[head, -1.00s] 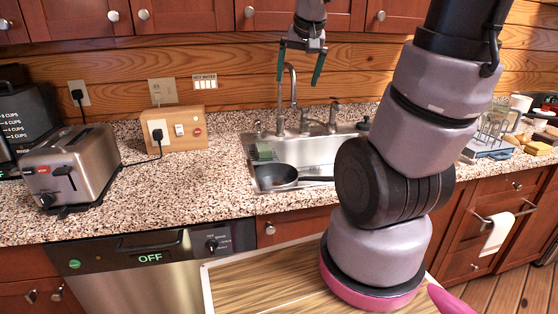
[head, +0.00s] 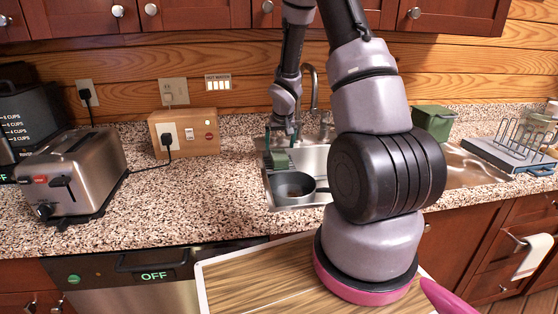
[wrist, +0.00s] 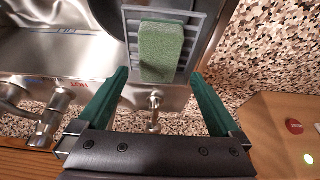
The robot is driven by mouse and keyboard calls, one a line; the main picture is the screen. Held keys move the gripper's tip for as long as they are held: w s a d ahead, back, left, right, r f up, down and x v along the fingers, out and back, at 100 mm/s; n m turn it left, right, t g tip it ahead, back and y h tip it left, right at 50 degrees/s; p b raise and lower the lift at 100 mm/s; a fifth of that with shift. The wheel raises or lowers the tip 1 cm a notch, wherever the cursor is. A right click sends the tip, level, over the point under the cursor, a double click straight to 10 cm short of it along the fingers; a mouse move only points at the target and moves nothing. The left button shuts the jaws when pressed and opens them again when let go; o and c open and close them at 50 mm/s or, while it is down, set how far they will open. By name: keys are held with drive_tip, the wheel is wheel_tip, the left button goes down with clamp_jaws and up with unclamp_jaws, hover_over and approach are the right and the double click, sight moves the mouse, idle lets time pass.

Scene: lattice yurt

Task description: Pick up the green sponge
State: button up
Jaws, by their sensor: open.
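The green sponge (wrist: 162,50) lies in a grey slotted holder (wrist: 205,28) at the edge of the sink in the wrist view. In the head view the sponge (head: 278,160) shows small at the sink's left back corner. My gripper (wrist: 159,76) is open and empty, with one green finger towards each side of the sponge's near end. In the head view my gripper (head: 281,140) points down just above the sponge. I cannot tell whether the fingers touch it.
A black pan (head: 295,188) sits in the steel sink (head: 315,160). The faucet (head: 313,85) stands close behind my gripper. A wooden socket box (head: 184,134) and a toaster (head: 75,172) stand to the left. A green container (head: 433,122) and a wire rack (head: 525,135) are at the right.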

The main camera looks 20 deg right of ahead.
sight(279, 154)
drive_tip(key=shift+x, duration=3.45)
drive_tip(key=shift+s+d+f, duration=0.1)
drive_tip(key=shift+f, duration=0.15)
drive_tip(key=c, duration=1.2)
